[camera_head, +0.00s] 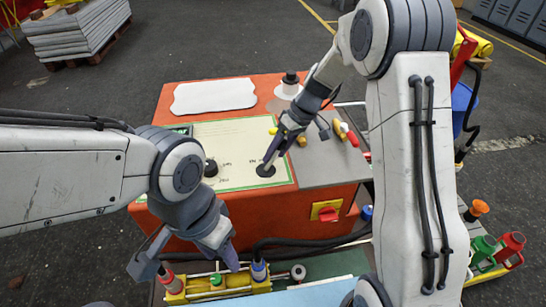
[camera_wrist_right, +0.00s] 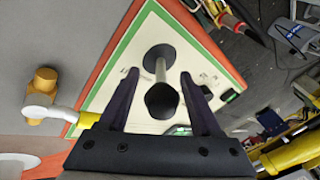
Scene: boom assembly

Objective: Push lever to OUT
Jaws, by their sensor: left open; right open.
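The lever (camera_head: 269,162) stands on a round black base on the cream panel of the orange console, its shaft leaning slightly right in the head view. In the right wrist view its black knob (camera_wrist_right: 162,100) and pale shaft lie between the two fingers of my right gripper (camera_wrist_right: 160,78). The fingers are open, with a gap visible on each side of the shaft. In the head view the right gripper (camera_head: 279,141) reaches the lever from above and hides its top. My left gripper (camera_head: 188,265) is open and empty at the console's front. The panel lettering is too small to read.
A second black control (camera_head: 210,168) sits left of the lever. A white plate (camera_head: 213,96) lies at the console's back. Yellow fittings (camera_head: 340,131) stand to the right. A red-on-yellow switch (camera_head: 326,211) is on the front. A yellow rack (camera_head: 215,289) lies under my left gripper.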

